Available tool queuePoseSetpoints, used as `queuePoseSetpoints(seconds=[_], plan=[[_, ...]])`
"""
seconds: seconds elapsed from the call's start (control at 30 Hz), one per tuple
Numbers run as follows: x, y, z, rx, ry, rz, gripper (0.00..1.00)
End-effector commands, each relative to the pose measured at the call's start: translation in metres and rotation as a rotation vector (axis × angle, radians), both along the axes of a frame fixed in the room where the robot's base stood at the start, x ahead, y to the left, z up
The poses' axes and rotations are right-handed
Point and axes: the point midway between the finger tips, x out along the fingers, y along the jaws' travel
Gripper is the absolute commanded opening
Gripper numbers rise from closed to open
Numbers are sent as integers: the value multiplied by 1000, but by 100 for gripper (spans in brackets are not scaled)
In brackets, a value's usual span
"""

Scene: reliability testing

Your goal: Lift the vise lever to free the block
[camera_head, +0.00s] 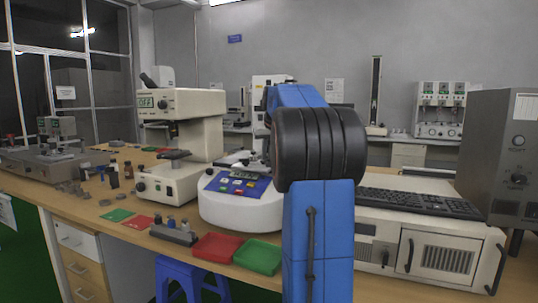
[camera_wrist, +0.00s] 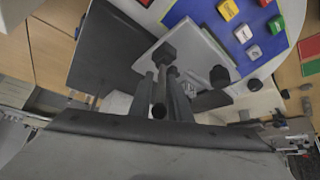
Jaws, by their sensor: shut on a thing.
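The vise sits on a round white machine (camera_head: 240,212) with a blue button panel. The machine's blue panel also shows in the wrist view (camera_wrist: 205,14). In the wrist view, my gripper (camera_wrist: 164,88) points at the metal parts beside this panel. Its two fingers are shut on a dark rod that looks like the vise lever (camera_wrist: 159,98). A dark square-ended part (camera_wrist: 165,53) lies just beyond the fingertips. The block cannot be made out clearly. In the head view, my blue and black arm hides the gripper and part of the machine.
A red tray (camera_head: 217,246) and a green tray (camera_head: 258,257) stand at the bench's front edge. A cream microscope-like machine (camera_head: 180,105) is to the left. A keyboard (camera_head: 418,202) lies on a cream case to the right. A blue stool (camera_head: 190,282) stands below the bench.

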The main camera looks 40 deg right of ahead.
Motion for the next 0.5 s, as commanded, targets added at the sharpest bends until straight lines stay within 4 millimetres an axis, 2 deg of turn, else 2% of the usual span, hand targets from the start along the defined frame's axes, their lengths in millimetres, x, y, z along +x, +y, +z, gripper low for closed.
queuePoseSetpoints(seconds=[0.03, 0.4, 0.43, 0.47, 0.5], plan=[[-1, -1, -10, 8, 20, 0, 0], [-1, -1, -12, 9, 26, 0, 0], [-1, -1, -12, 10, 26, 0, 21], [-1, -1, -12, 10, 26, 0, 29], [0, -1, -12, 10, 26, 0, 30]])
